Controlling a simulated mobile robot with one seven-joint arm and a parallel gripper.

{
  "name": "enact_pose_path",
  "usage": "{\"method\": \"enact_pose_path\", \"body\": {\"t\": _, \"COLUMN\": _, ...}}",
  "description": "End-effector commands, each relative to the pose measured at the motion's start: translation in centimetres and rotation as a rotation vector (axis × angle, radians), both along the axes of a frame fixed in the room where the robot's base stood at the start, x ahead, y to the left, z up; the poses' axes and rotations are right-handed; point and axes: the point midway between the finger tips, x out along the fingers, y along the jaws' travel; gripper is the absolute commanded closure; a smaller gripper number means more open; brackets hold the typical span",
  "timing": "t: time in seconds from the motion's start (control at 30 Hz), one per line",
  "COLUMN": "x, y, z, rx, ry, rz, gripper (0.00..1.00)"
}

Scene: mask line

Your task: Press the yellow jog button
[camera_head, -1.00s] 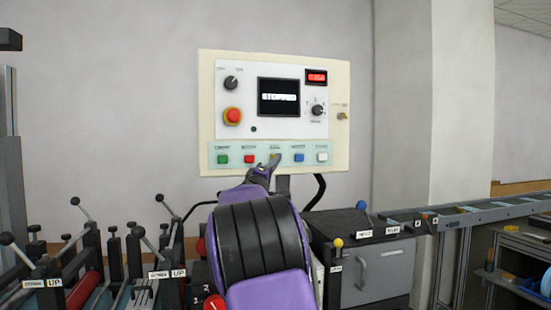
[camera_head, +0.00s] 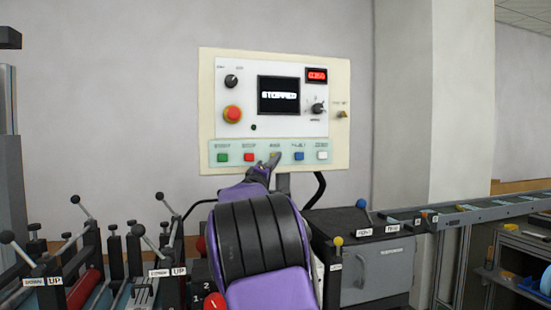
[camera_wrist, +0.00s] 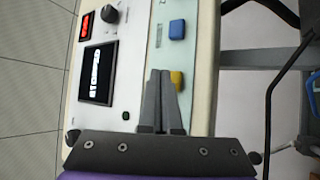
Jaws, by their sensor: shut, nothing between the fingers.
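The yellow jog button (camera_wrist: 177,78) shows in the wrist view on the pale green strip of the control panel. My gripper (camera_wrist: 160,74) is shut and empty. Its fingertips overlap the strip right beside the yellow button, at its left edge in that view; I cannot tell whether they touch it. In the head view, my gripper (camera_head: 274,160) is in front of the middle of the button row and mostly hides the yellow button.
The panel has green (camera_head: 222,157), red (camera_head: 249,157), blue (camera_head: 299,156) and white (camera_head: 322,155) buttons, and a red emergency stop (camera_head: 232,114). The screen (camera_head: 279,96) reads "STOPPED". Levers stand at lower left; a grey cabinet (camera_head: 380,280) is at lower right.

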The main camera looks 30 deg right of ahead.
Motion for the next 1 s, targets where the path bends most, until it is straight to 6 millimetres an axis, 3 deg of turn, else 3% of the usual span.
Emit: {"method": "enact_pose_path", "body": {"t": 1.0, "x": 0.65, "y": -0.15, "z": 0.17, "rx": 0.0, "ry": 0.002, "rz": -0.001, "gripper": 1.0}}
